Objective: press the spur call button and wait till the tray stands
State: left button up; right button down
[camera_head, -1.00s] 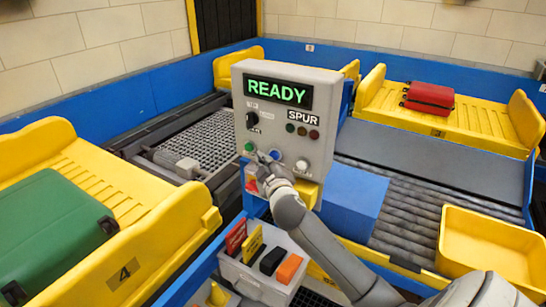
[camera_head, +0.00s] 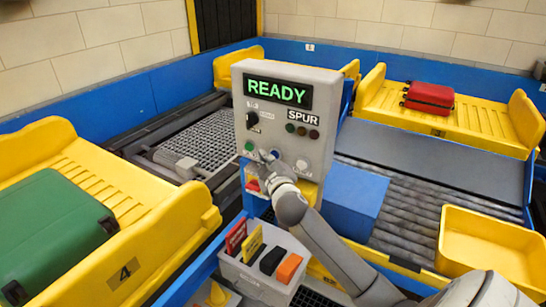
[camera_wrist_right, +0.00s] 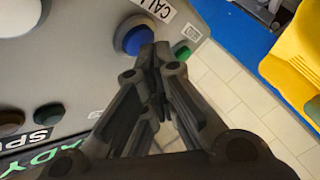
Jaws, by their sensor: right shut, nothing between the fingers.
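The grey control box (camera_head: 290,118) shows a green READY display (camera_head: 278,92) and a SPUR label. Its lower row has a green button (camera_head: 249,147), a blue button (camera_head: 275,154) and a white button (camera_head: 301,165). My right gripper (camera_head: 264,160) is shut and empty at this row. In the right wrist view the closed fingertips (camera_wrist_right: 153,52) are beside the blue button (camera_wrist_right: 134,37), by the CALL label; contact cannot be told. The lamps (camera_head: 302,130) under SPUR look dark. A yellow tray (camera_head: 135,255) marked 4 carries a green suitcase. My left gripper is not in view.
Another yellow tray (camera_head: 480,118) with a red suitcase (camera_head: 428,97) stands at the back right. A roller conveyor (camera_head: 415,205), a blue box (camera_head: 353,200) and an empty yellow bin (camera_head: 490,243) are on the right. A grey holder (camera_head: 258,285) with coloured cards is below the control box.

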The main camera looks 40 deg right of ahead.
jog(key=shift+w+d, duration=0.1)
jog(key=shift+d, duration=0.15)
jog(key=shift+a, duration=0.1)
dwell(0.4)
jog(key=shift+s+a, duration=0.4)
jog(key=shift+a, duration=0.4)
